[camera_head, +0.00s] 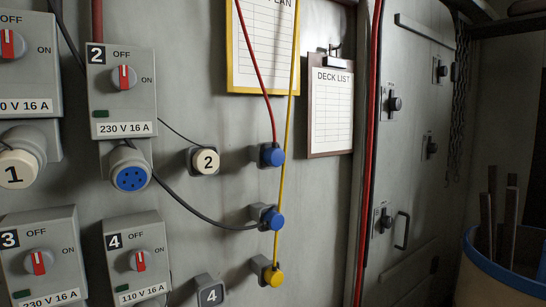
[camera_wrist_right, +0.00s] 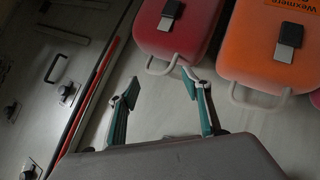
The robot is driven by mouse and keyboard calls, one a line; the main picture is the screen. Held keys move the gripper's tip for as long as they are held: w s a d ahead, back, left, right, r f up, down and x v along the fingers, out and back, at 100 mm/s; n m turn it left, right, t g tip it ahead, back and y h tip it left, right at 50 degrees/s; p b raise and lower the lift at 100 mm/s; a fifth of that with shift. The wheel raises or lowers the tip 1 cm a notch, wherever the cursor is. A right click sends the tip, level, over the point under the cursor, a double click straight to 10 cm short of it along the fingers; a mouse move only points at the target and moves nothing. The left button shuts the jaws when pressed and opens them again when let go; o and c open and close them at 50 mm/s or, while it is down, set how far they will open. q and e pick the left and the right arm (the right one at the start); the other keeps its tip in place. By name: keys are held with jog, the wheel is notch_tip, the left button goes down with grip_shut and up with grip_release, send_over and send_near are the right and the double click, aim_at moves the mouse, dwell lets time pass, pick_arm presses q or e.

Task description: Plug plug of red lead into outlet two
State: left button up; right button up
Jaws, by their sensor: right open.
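Outlet two is the grey box (camera_head: 123,88) marked 2. Its round blue socket (camera_head: 131,178) below faces out uncovered, its holes visible. A cream cap marked 2 (camera_head: 206,161) sits on a wall holder to the right, on a thin black cord. The red lead (camera_head: 254,72) runs down from the top to a blue plug (camera_head: 272,155), which sits in a wall holder. My right gripper (camera_wrist_right: 160,84) shows in the right wrist view, its teal fingers apart with nothing between them. It is out of the head view. My left gripper is in neither view.
A second blue plug (camera_head: 273,220) on a black lead and a yellow plug (camera_head: 273,277) sit below in holders. The yellow lead (camera_head: 287,130) passes close beside the red lead's plug. A red case (camera_wrist_right: 174,28) and an orange case (camera_wrist_right: 262,45) show in the wrist view.

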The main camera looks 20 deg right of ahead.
jog(key=w+a+r+t+y, duration=0.2)
jog(key=w+a+r, duration=0.1)
jog(key=w+r, duration=0.5)
jog(key=m+t+y, duration=0.2)
jog(key=t+y, duration=0.2)
jog(key=y, duration=0.2)
send_near(278, 158)
jog(key=w, duration=0.1)
jog(key=shift+a, duration=0.1)
jog(key=shift+w, duration=0.15)
jog(key=x, duration=0.7)
jog(key=shift+w+a, duration=0.4)
jog(key=shift+w, duration=0.45)
